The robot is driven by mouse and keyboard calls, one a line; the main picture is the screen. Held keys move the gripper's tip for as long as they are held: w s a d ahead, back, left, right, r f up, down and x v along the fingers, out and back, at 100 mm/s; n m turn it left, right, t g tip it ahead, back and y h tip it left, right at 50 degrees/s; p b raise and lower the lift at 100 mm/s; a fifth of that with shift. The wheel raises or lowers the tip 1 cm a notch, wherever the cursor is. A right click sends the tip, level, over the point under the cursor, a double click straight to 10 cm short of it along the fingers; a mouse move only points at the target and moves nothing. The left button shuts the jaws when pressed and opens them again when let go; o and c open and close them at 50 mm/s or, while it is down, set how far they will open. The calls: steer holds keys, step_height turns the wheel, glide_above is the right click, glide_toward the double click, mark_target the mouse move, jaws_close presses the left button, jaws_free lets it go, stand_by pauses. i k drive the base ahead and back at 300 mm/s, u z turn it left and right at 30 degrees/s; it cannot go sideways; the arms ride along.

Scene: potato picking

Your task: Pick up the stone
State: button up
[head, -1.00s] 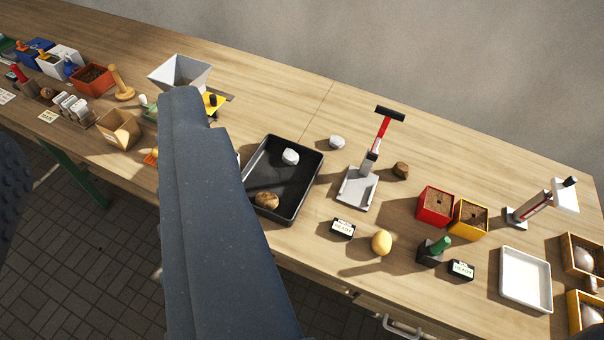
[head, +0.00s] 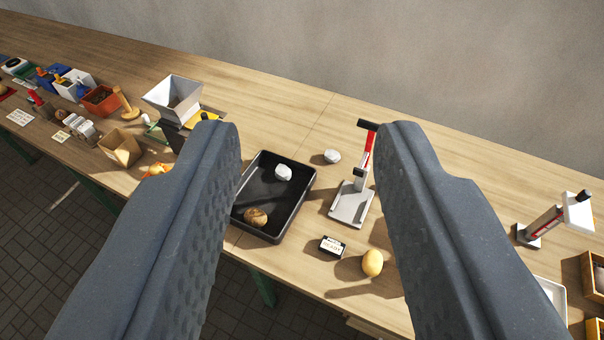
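A pale grey-white stone (head: 283,172) lies in the black tray (head: 296,208), toward its back. A brown lump (head: 256,216), like a potato, lies in the tray's front part. A second pale stone (head: 332,156) lies on the bare table just right of the tray. My gripper (head: 308,128) is open and empty. Its two dark grey fingers stand wide apart in the picture, the left one over the tray's left side and the right one right of the small scale. Both pale stones show in the gap between them; neither is touched.
A small scale with a red post (head: 350,204) stands right of the tray. A yellow potato (head: 372,262) and a small label block (head: 332,246) lie in front. A grey hopper (head: 174,98) and several boxes stand at left. The table behind the tray is clear.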

mark_target(282, 172)
steer(key=i, duration=0.65)
steer(key=u, duration=0.15)
steer(key=k, duration=1.3)
steer(key=u, duration=0.45)
steer(key=i, duration=2)
steer(key=z, duration=0.3)
